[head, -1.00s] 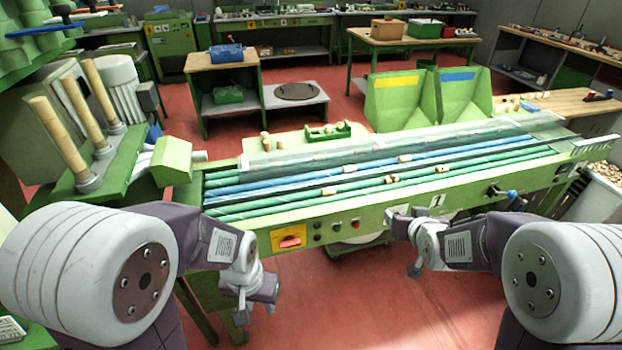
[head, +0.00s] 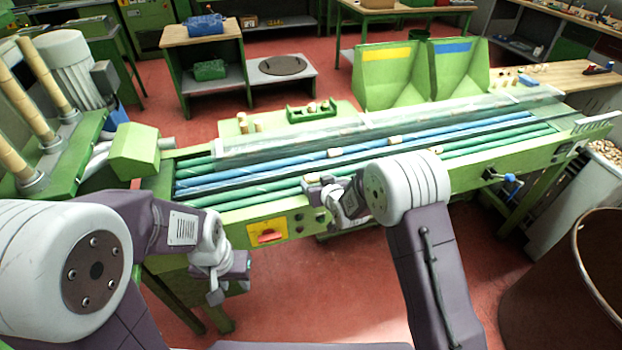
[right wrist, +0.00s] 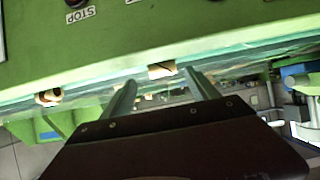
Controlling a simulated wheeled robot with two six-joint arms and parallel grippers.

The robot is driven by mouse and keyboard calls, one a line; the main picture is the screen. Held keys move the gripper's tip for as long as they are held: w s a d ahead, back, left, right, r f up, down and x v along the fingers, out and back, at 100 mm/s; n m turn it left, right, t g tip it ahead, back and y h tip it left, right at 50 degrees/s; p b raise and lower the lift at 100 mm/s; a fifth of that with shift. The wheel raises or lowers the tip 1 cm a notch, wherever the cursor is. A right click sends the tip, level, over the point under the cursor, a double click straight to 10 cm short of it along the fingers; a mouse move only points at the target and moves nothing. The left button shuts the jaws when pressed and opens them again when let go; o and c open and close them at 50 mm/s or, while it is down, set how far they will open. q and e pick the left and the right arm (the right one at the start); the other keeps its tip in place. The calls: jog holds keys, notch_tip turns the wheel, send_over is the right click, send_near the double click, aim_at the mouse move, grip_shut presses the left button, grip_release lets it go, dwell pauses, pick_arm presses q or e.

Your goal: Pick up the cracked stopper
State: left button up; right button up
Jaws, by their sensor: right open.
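My right gripper (head: 318,190) is over the near edge of the green roller sorting machine (head: 285,208); in the right wrist view (right wrist: 165,84) its fingers are apart and empty. A pale cork stopper (right wrist: 162,69) with a dark mark at one end shows beyond and between the fingertips, not gripped. Another stopper (right wrist: 48,97) with dark patches lies off to the left. I cannot tell for certain which is the cracked one. In the head view, stoppers (head: 334,152) lie on the rollers; my right arm hides part of them. My left gripper (head: 228,288) hangs low before the machine, its jaws unclear.
A clear cover (head: 240,143) runs along the rollers' far side. Green bins with a yellow label (head: 388,54) and a blue label (head: 452,48) stand behind. A green tray (head: 312,112) sits on the back ledge. A brown round container (head: 560,285) stands at right.

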aim_at(312, 179)
jog(key=x, duration=0.4)
jog(key=shift+w+a+f, duration=0.25)
jog(key=shift+a, duration=0.05)
jog(key=shift+s+r, duration=0.1)
jog(key=shift+s, duration=0.05)
jog(key=c, duration=1.4)
